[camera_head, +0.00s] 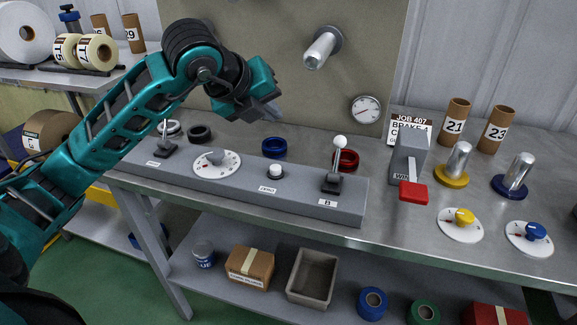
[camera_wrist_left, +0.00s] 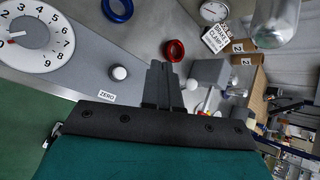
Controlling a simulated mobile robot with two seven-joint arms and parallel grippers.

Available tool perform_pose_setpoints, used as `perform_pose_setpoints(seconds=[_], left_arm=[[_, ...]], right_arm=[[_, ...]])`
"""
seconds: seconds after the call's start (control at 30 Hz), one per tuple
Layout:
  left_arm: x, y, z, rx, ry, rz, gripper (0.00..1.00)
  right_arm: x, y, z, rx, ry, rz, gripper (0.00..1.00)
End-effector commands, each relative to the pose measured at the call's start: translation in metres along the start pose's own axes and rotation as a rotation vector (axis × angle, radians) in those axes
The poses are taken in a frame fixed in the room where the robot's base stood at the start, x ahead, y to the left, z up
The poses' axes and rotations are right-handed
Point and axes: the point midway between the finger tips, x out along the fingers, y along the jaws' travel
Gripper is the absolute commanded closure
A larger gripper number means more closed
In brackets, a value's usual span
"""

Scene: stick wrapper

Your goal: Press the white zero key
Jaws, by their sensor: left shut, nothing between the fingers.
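The white zero key (camera_head: 274,171) is a small round white button on a dark base, on the grey control panel (camera_head: 232,185) along the front of the bench. A label below it reads ZERO; the key also shows in the left wrist view (camera_wrist_left: 119,72), left of my fingers. My left gripper (camera_head: 272,111) is shut and empty, above and behind the key, apart from it. In the left wrist view its closed fingers (camera_wrist_left: 162,85) point up the picture. My right gripper is in neither view.
A numbered dial (camera_head: 217,163) sits left of the key, and an upright white-knobbed lever (camera_head: 338,160) right of it. Blue ring (camera_head: 274,147) and red ring (camera_head: 346,160) lie behind the panel. A grey box with a red handle (camera_head: 413,192) stands further right.

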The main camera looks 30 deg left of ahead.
Motion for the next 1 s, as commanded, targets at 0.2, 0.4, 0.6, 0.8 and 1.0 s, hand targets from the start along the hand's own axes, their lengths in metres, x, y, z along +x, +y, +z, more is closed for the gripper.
perform_pose_setpoints(seconds=[0.2,0.4,0.6,0.8,1.0], left_arm=[[0.000,0.000,0.001,0.000,-0.003,0.002,1.00],[0.002,0.002,-0.001,0.000,0.000,0.001,1.00],[0.012,0.009,-0.009,0.000,0.002,0.001,1.00],[0.031,0.023,-0.023,0.000,0.003,0.002,1.00],[0.052,0.038,-0.038,0.001,0.001,0.000,1.00]], right_arm=[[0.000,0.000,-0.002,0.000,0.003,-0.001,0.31],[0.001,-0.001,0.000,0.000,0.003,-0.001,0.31],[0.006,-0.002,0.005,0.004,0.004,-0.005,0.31],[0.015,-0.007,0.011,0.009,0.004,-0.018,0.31],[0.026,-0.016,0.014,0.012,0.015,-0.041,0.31]])
